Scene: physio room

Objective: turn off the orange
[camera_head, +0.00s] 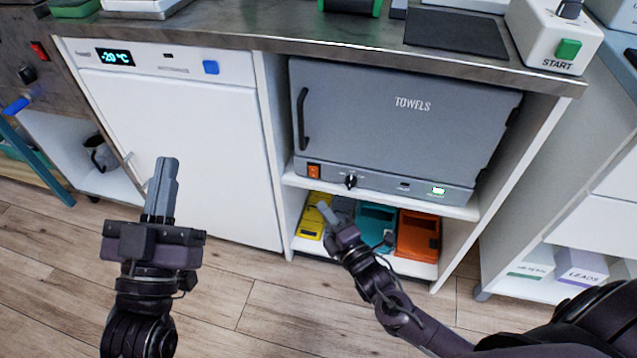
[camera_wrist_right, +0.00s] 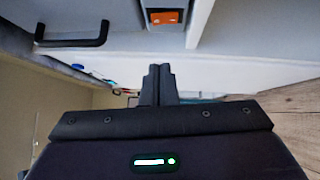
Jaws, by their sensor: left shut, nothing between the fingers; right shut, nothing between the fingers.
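An orange rocker switch (camera_head: 314,171) sits at the lower left of the front of the grey towel cabinet (camera_head: 400,120), which is marked TOWELS. The switch also shows at the top of the right wrist view (camera_wrist_right: 166,17). My right gripper (camera_head: 323,209) is shut and empty, below and slightly right of the switch in the head view, apart from it. Its closed fingers show in the right wrist view (camera_wrist_right: 158,72). My left gripper (camera_head: 165,170) is shut and empty, in front of the white freezer door. I cannot tell which way the switch is set.
A dark knob (camera_head: 350,181) and a lit green display (camera_head: 438,190) are right of the switch. The cabinet handle (camera_head: 302,118) is above it. Yellow (camera_head: 314,217), teal (camera_head: 376,222) and orange (camera_head: 418,235) cases fill the shelf below. The freezer (camera_head: 180,140) stands left.

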